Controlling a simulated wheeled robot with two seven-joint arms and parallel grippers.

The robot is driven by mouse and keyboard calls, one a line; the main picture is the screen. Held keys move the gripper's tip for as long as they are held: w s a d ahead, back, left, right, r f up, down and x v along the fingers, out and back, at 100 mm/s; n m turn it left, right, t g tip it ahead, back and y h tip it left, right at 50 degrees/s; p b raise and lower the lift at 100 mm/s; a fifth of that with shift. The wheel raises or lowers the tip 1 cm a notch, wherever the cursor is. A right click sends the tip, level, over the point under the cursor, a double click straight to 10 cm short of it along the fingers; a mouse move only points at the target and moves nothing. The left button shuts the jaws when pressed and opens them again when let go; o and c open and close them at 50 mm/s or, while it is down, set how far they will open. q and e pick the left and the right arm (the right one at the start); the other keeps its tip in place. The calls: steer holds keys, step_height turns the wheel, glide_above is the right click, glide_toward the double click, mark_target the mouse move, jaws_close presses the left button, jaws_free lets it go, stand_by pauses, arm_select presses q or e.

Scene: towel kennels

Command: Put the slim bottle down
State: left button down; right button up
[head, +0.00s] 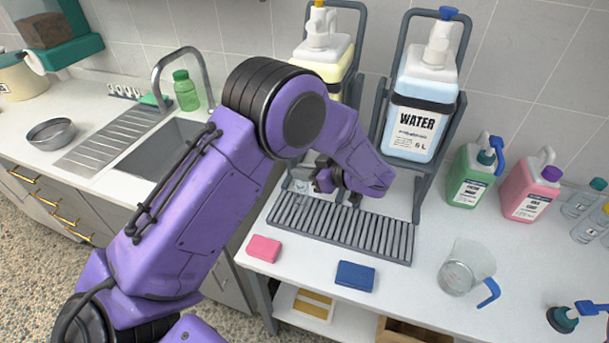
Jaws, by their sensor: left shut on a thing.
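My left gripper (326,182) reaches in over the grey slatted rack (343,229) on the counter. It is shut on a slim, clear bottle (301,187), of which only a pale part shows at the left of the fingers. My arm and the gripper hide much of the bottle. I cannot tell whether its base touches the rack. My right gripper is not in view.
The water jug (416,119) and a yellow jug (326,50) stand in frames behind the rack. Sponges, pink (264,248) and blue (355,275), lie in front. A measuring jug (466,267), green bottle (467,174) and pink bottle (530,189) stand right.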

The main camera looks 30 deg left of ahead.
arm_select(q)
step_height(320, 180, down, 2)
steer(key=shift+d+f, duration=0.1)
steer(key=c, duration=1.1)
jaws_free()
steer(key=shift+b+v, duration=1.15)
steer(key=shift+v, duration=4.85)
